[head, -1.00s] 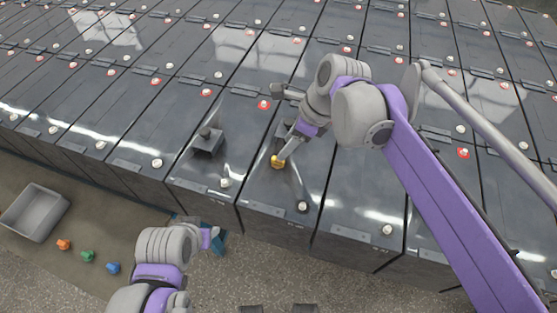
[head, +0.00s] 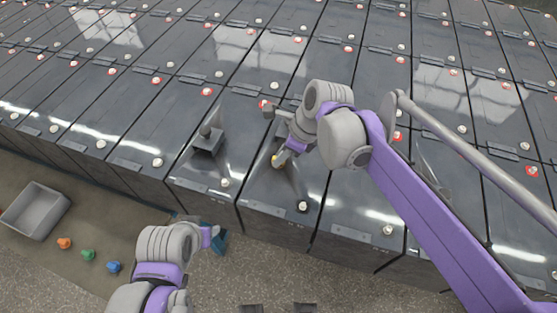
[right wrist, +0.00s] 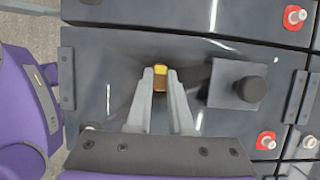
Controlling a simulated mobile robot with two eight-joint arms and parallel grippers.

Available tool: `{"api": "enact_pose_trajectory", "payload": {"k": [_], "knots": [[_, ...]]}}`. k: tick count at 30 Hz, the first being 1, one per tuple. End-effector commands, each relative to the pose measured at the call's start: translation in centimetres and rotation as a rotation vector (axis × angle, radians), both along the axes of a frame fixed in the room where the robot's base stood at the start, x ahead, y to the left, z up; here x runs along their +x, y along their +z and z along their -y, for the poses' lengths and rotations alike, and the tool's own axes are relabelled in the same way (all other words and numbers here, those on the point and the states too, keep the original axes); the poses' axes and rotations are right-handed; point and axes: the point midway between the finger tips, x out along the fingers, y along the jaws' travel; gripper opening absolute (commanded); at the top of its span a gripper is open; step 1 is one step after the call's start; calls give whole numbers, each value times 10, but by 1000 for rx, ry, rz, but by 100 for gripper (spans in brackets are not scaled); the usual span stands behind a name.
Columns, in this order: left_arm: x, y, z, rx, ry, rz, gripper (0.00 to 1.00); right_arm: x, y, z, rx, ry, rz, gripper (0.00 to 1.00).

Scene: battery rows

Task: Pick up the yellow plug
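The yellow plug (head: 275,161) is on a dark battery top near the front edge, partly hidden by my right gripper in the head view. In the right wrist view the yellow plug (right wrist: 160,74) sits between my right gripper's (right wrist: 160,80) two pale fingertips. The fingers are close together and appear to touch its sides. The plug is not visibly raised. My left gripper (head: 212,238) is low, in front of the battery row. Its fingers are too small and covered to tell their opening.
A grey bin (head: 35,210) and orange (head: 64,243), green (head: 88,255) and blue (head: 113,267) plugs are at lower left. A teal thing (head: 220,243) is partly hidden by my left gripper.

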Motion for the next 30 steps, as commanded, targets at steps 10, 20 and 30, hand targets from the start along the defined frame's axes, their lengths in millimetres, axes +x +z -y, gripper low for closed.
{"api": "enact_pose_trajectory", "payload": {"k": [10, 20, 30], "knots": [[0, 0, 0, 0, 0, 0, 50, 0, 0, 0, 0, 0, 0, 0], [1, 2, 0, 0, 0, 1, 50, 0, 22, 0, 0, 0, 0, 0], [2, 7, 0, 0, 0, 4, 50, 0, 83, 0, 0, 1, 0, 0]]}}
